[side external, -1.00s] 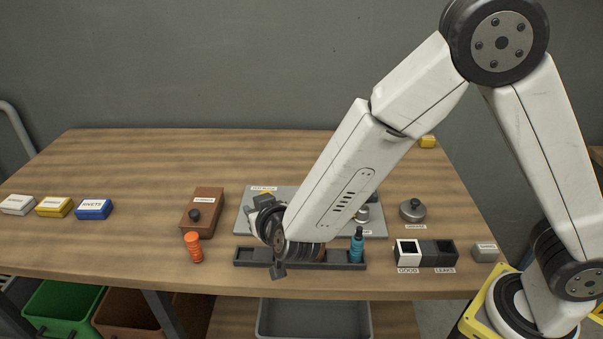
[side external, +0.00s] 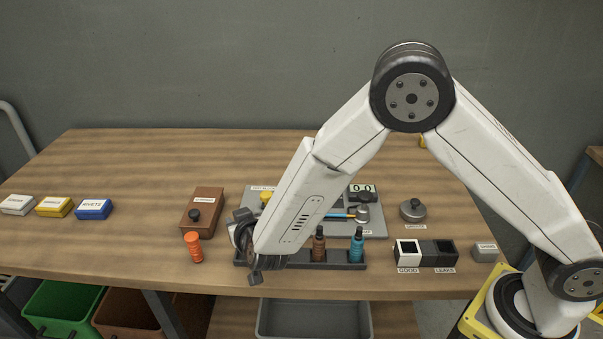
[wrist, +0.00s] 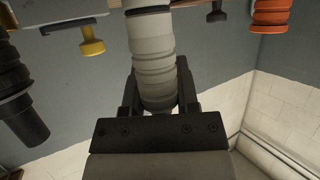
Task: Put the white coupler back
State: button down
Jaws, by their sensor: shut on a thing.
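My gripper (wrist: 157,88) is shut on the white coupler (wrist: 152,62), a ribbed pale cylinder held between the two fingers in the wrist view. In the side view my gripper (side external: 247,246) is at the left end of the dark rack (side external: 335,267), and my wrist hides most of the coupler. A brown coupler (side external: 319,244) and a blue coupler (side external: 357,245) stand upright in the rack's right part.
An orange ribbed coupler (side external: 194,247) stands left of the rack, before a brown box (side external: 203,210) with a black knob. White and black bins (side external: 408,251) stand right.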

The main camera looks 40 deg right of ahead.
jog(key=shift+w+f, duration=0.2)
jog(key=shift+f, duration=1.5)
jog(key=shift+f, duration=0.15)
jog(key=shift+c, duration=1.8)
grip_release()
jog(key=shift+s+a+r, duration=0.1)
jog(key=shift+r, duration=0.1)
jog(key=v, duration=1.1)
jog(key=shift+s+r, duration=0.25)
jog(key=shift+s, duration=0.1)
